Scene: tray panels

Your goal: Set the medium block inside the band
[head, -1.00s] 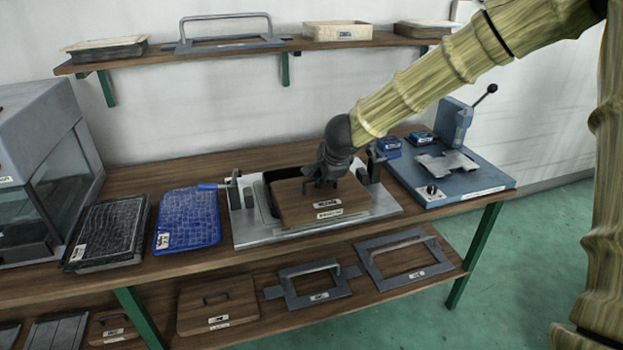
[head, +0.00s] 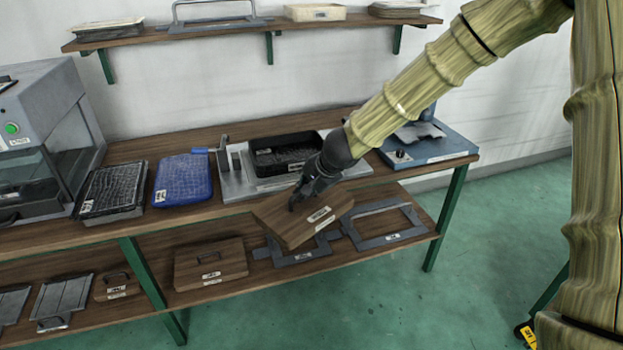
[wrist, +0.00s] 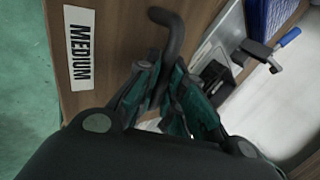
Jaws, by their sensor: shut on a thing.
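The medium block is a flat wooden block (head: 272,214) with a dark handle on top. In the wrist view the block (wrist: 120,45) shows a white label reading MEDIUM. My gripper (head: 303,195) is shut on its handle, also seen between the fingers (wrist: 165,95) in the wrist view. The block hangs tilted in front of the table's front edge, above the lower shelf. Grey open rectangular frames, one partly behind the block (head: 297,260) and a larger one (head: 415,231), lie on the lower shelf. I cannot read their labels or tell which is the band.
A black open tray (head: 258,151) sits in a metal fixture (head: 232,185) on the table. A blue tray (head: 183,180) and a black tray (head: 113,190) lie to its left. Another wooden handled block (head: 210,264) is on the lower shelf. The floor ahead is clear.

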